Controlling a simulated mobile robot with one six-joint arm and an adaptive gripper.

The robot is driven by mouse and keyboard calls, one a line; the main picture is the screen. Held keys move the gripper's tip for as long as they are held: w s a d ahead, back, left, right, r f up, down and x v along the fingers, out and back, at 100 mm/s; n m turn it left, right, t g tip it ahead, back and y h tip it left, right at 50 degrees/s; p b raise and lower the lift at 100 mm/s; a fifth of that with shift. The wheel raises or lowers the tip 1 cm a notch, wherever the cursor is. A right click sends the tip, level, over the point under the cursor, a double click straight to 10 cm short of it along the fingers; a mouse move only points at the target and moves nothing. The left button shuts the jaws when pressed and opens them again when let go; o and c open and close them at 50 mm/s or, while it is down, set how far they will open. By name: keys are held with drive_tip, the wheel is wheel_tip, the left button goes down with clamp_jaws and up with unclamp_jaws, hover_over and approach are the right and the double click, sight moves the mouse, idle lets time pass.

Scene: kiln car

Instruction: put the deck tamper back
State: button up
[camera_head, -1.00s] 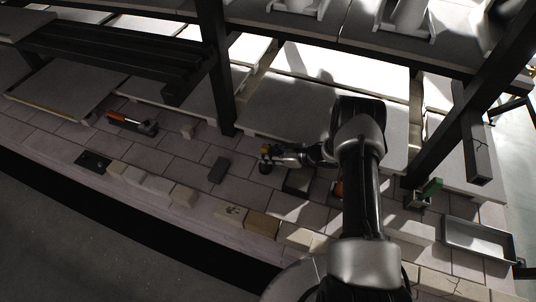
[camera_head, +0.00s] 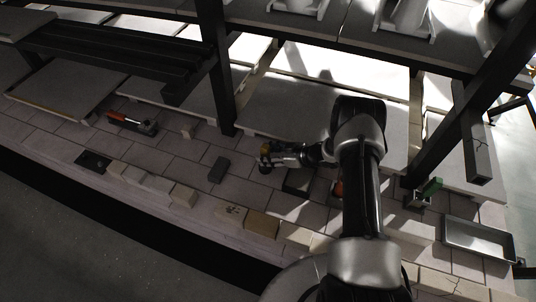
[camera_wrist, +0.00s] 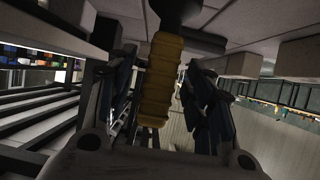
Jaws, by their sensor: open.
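The deck tamper (camera_head: 265,168) stands on the brick deck, its dark head down and its yellow handle up. My gripper (camera_head: 274,150) is beside the handle at the end of my arm, coming from the right. In the wrist view the ribbed yellow handle (camera_wrist: 160,80) lies between the two fingers of my open gripper (camera_wrist: 163,95), with the dark head at the top. A gap shows on the right of the handle; the left finger is close to it, and contact is unclear. The fingers partly hide the handle in the head view.
A dark block (camera_head: 218,170) lies left of the tamper, a dark flat piece (camera_head: 92,160) further left. A red-handled tool (camera_head: 130,122) lies behind that. Pale bricks (camera_head: 183,195) line the front edge. A dark post (camera_head: 221,90) rises behind. A metal tray (camera_head: 478,240) is right.

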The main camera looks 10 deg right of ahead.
sight(268, 147)
drive_tip(key=shift+s+d+r, duration=0.1)
drive_tip(key=shift+d, duration=0.05)
drive_tip(key=p+v, duration=0.3)
drive_tip(key=v, duration=0.4)
drive_tip(key=shift+s+d+r, duration=0.15)
drive_tip(key=shift+d+r, duration=0.05)
drive_tip(key=shift+d, duration=0.05)
idle(1.1)
